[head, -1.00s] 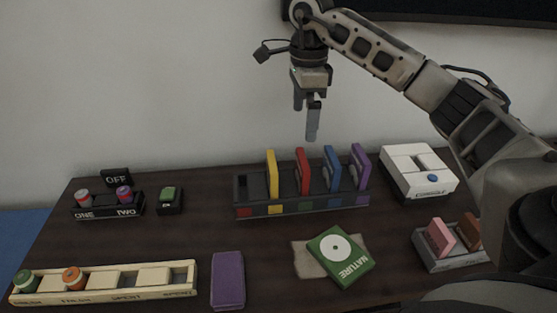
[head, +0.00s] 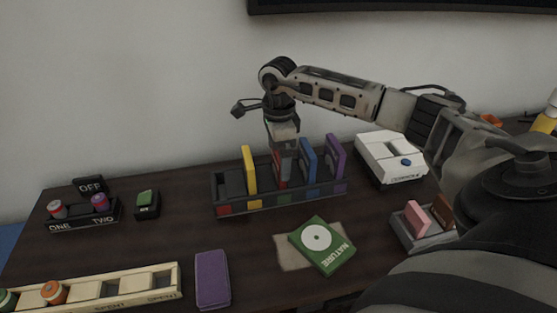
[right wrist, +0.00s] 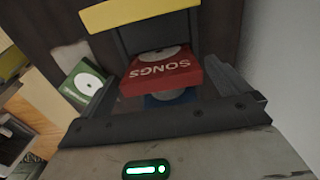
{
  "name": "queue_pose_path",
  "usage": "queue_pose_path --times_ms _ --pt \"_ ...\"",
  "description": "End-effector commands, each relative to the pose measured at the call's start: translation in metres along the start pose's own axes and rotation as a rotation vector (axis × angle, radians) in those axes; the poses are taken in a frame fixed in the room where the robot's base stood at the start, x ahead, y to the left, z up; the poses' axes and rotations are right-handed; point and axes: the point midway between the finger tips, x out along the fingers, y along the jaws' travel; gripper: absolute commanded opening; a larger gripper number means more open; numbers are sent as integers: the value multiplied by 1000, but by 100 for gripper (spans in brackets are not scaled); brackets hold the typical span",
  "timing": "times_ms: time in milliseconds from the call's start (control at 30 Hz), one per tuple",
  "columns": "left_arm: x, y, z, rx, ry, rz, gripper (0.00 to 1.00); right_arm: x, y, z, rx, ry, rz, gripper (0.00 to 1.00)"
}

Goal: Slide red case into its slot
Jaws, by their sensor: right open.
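The red case (head: 281,172) stands upright in the dark slotted rack (head: 232,209), between the yellow case (head: 249,170) and the blue case (head: 308,160). The rack's leftmost slot (head: 229,183), above a red label, is empty. My right gripper (head: 284,158) is lowered over the red case, which its fingers partly hide. In the right wrist view the red case (right wrist: 160,74), lettered SONGS, lies between the open fingers (right wrist: 175,55). My left gripper is not in view.
A purple case (head: 335,157) stands at the rack's right. A green NATURE case (head: 335,256) lies flat on a tan mat (head: 287,254) in front. A white console (head: 388,160) stands right of the rack. A purple block (head: 212,279) lies at the front.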

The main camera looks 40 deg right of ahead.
Motion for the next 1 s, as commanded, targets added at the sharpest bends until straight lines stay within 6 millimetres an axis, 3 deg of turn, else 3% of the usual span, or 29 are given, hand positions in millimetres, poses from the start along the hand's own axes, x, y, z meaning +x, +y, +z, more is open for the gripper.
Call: queue_pose_path --times_ms 167,433,600,867,1000 --pt "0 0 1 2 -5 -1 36 20 0 0 0 1 1 100" --pt "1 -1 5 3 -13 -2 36 23 0 0 1 0 -1 100" --pt "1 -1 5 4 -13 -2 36 23 0 0 1 0 -1 58" --pt "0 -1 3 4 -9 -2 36 22 0 0 1 -1 -2 58" --pt "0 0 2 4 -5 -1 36 9 -1 0 0 -2 -4 58"
